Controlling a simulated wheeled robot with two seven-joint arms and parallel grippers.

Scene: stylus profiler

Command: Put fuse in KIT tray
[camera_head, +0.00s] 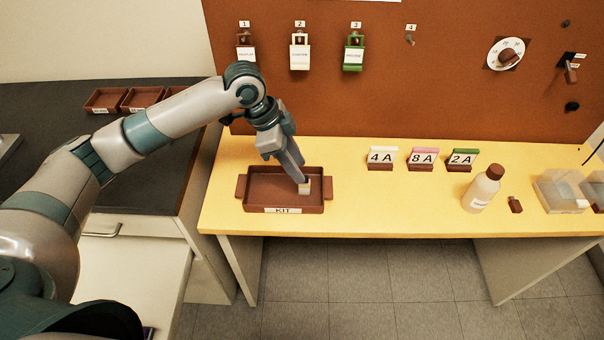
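The brown KIT tray (257,203) sits on the left part of the yellow table, its label facing front. My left gripper (302,181) reaches down over the tray's right half. A small cream-and-white piece (304,189), which looks like the fuse, is at the fingertips inside the tray's outline. The fingers are seen nearly edge-on, so I cannot tell whether they grip it or whether it rests on the tray floor. My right gripper is out of view.
Stands labelled 4A (381,158), 8A (422,158) and 2A (462,159) stand right of the tray. A bottle (482,190) and clear bins (560,192) are farther right. A brown pegboard (400,100) rises behind. The table's front between tray and bottle is clear.

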